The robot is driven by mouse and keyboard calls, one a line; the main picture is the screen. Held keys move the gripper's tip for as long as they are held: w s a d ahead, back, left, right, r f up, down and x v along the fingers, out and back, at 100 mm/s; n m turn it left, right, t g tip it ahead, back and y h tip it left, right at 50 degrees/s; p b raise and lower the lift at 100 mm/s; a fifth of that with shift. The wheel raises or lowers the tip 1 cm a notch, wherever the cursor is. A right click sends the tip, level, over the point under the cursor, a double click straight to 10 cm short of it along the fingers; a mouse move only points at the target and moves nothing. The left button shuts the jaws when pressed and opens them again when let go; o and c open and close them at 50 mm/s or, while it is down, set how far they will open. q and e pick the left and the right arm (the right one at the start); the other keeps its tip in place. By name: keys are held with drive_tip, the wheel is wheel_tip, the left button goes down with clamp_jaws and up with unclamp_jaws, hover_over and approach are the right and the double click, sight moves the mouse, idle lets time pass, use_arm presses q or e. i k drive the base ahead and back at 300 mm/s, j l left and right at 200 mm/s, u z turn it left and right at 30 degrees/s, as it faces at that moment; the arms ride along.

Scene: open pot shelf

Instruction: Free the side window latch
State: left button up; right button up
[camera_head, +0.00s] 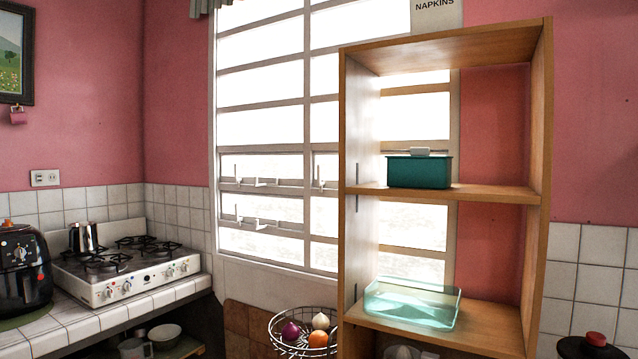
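A white-framed window (306,120) with several panes fills the wall behind and left of the shelf. Small white latches sit on its lower frame: one at the upper left (239,181), one below it (240,219), and one close to the shelf's left side (320,183). The wooden open shelf (444,192) stands in front of the window's right part and hides some of it. I cannot tell which latch is the side one or whether any is locked. Neither of my grippers is in view.
The shelf holds a teal box (419,172) and a clear glass dish (411,303). A wire basket (304,331) with onions and an orange fruit stands at its lower left. A white stove (126,267) and black air fryer (22,268) are on the tiled counter (160,309).

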sight(319, 182)
drive_tip(key=i+j+u, duration=0.2)
drive_tip(key=i+j, duration=0.25)
drive_tip(key=i+j+u, duration=0.15)
drive_tip(key=i+j, duration=0.35)
drive_tip(key=i+j+u, duration=0.2)
drive_tip(key=i+j, duration=0.15)
drive_tip(key=i, duration=0.15)
drive_tip(key=i+j+u, duration=0.15)
drive_tip(key=i+j, duration=0.15)
drive_tip(key=i, duration=0.2)
